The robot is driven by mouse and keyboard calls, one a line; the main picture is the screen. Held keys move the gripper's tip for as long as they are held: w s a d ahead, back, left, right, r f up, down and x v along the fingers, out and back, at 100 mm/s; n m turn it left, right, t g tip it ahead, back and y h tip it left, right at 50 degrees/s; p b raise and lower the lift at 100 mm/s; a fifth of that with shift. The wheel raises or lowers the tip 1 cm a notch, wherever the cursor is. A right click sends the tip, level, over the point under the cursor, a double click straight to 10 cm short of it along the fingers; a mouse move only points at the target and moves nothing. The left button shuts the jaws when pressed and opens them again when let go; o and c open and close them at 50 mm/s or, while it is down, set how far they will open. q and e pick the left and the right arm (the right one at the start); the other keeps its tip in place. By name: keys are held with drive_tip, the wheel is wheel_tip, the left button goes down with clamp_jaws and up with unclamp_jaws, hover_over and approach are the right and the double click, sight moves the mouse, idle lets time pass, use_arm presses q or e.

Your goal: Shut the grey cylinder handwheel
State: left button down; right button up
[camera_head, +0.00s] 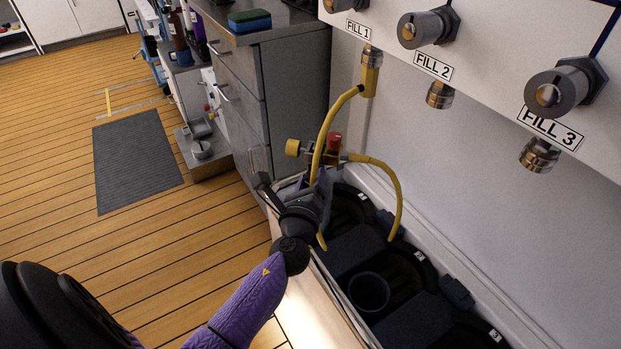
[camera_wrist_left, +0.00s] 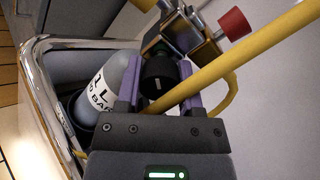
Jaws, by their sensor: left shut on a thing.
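The grey cylinder (camera_wrist_left: 112,88) with black lettering lies tilted in its slot in the left wrist view. Its black handwheel (camera_wrist_left: 157,72) sits between the two purple fingers of my left gripper (camera_wrist_left: 160,84), which is shut on it. Brass fittings with a red knob (camera_head: 333,142) and a yellow knob (camera_head: 292,147) sit just beyond. My right gripper is not in view.
A yellow hose (camera_head: 331,120) runs from the FILL 1 outlet (camera_head: 370,75) to the fittings, and crosses close over my gripper in the wrist view. A second hose (camera_head: 393,190) loops right. A grey drawer cabinet (camera_head: 290,95) stands behind; the wall panel (camera_head: 480,50) overhangs at right.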

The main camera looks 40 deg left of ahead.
use_arm(q)
drive_tip(key=m+p, duration=0.1)
drive_tip(key=m, duration=0.4)
drive_tip(key=shift+r+m, duration=0.1)
drive_tip(key=shift+m, duration=0.2)
drive_tip(key=m+p, duration=0.1)
drive_tip(key=m, duration=0.1)
drive_tip(key=shift+m, duration=0.4)
drive_tip(key=shift+m+p, duration=0.45)
drive_tip(key=shift+m, duration=0.35)
drive_tip(key=shift+c, duration=1.2)
unclamp_jaws()
drive_tip(key=p+v, duration=0.2)
drive_tip(key=v, duration=0.8)
drive_tip(key=shift+f+p, duration=0.25)
drive_tip(key=shift+p, duration=0.15)
